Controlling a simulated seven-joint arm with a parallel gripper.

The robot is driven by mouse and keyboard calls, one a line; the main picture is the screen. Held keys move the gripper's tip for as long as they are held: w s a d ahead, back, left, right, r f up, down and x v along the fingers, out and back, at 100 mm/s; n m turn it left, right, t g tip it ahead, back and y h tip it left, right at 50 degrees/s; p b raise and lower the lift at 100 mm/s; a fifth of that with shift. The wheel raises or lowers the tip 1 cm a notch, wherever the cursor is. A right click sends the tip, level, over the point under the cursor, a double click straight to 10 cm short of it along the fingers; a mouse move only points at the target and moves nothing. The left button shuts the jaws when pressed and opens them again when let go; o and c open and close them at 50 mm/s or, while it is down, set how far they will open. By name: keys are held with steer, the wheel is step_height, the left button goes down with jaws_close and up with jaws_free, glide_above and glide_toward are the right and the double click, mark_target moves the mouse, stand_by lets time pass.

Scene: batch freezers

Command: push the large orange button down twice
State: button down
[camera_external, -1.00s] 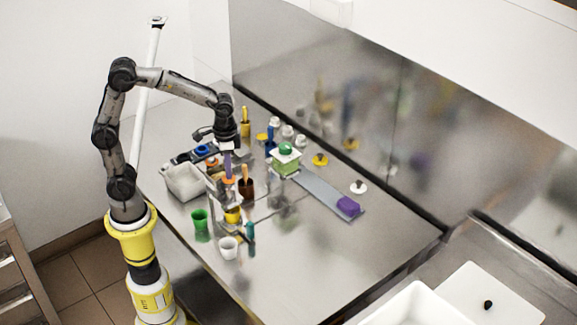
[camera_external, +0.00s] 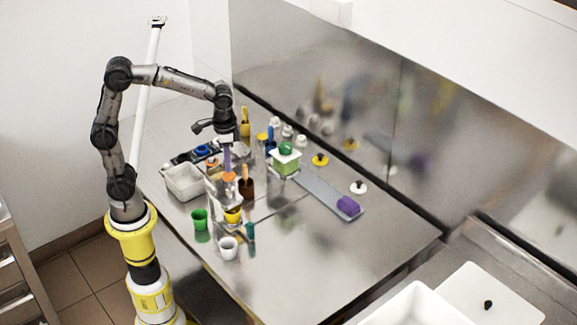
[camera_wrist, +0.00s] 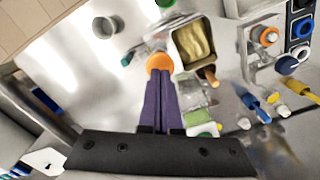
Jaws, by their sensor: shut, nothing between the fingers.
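The large orange button (camera_external: 229,177) is a round orange cap near the left middle of the table, on top of a stand I cannot make out clearly. In the wrist view the orange button (camera_wrist: 159,61) shows just beyond my fingertips. My gripper (camera_external: 227,168) points straight down over it with its long purple fingers together and nothing between them. In the wrist view the fingers of my gripper (camera_wrist: 161,76) overlap the button's near edge. I cannot tell whether the tips touch the cap or hover just above it.
A white bin (camera_external: 178,187) is at the left. A green cup (camera_external: 200,220) and a white cup (camera_external: 228,248) stand in front. A green-topped box (camera_external: 286,162) is behind. The table's front right is clear.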

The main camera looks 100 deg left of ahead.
mark_target(228, 174)
steer(key=shift+f, duration=0.15)
steer(key=shift+f, duration=1.8)
steer(key=shift+r, duration=1.95)
steer(key=shift+r, duration=0.1)
